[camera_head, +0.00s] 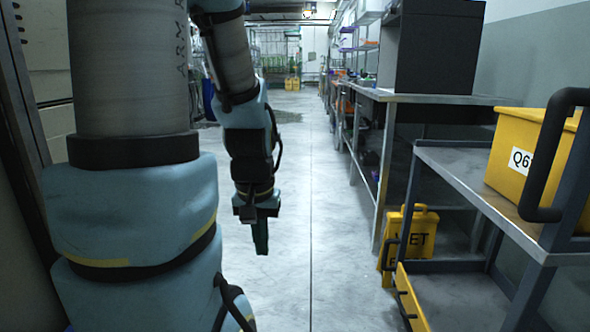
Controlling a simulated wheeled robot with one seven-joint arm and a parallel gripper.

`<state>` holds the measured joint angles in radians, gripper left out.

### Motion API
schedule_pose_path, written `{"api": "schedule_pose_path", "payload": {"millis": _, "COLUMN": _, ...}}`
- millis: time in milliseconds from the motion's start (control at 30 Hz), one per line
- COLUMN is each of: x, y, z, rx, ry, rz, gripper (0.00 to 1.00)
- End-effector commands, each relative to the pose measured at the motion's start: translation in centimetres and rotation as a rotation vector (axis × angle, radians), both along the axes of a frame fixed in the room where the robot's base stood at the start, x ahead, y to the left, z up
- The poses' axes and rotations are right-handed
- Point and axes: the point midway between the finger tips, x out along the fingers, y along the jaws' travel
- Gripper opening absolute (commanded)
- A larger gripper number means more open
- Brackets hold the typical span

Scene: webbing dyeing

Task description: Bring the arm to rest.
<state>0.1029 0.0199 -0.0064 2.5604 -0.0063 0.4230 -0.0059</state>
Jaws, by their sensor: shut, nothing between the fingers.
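My arm fills the left of the head view, with a grey and pale blue link close to the camera. The forearm hangs down behind it. My gripper (261,236) points down at the end of the forearm, over the open floor. It is shut and holds nothing. No object touches it.
A metal cart (470,185) at the right bears a yellow box (513,190) labelled "Q6". A long workbench (400,96) with a dark cabinet (433,45) runs along the right. The aisle floor (310,180) is clear.

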Motion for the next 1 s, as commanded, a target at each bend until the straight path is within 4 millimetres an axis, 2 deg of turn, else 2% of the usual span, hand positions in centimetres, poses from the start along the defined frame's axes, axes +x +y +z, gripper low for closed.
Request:
{"api": "schedule_pose_path", "payload": {"millis": 33, "x": 0.0, "y": 0.0, "z": 3.3, "rx": 0.000, "ry": 0.000, "rz": 0.000, "gripper": 0.00}}
{"api": "schedule_pose_path", "payload": {"millis": 700, "x": 0.0, "y": 0.0, "z": 24.3, "rx": 0.000, "ry": -0.001, "rz": -0.002, "gripper": 0.00}}
{"api": "schedule_pose_path", "payload": {"millis": 833, "x": 0.0, "y": 0.0, "z": 27.2, "rx": 0.001, "ry": -0.001, "rz": -0.002, "gripper": 0.00}}
{"api": "schedule_pose_path", "payload": {"millis": 1000, "x": 0.0, "y": 0.0, "z": 29.1, "rx": 0.001, "ry": -0.001, "rz": -0.002, "gripper": 0.00}}
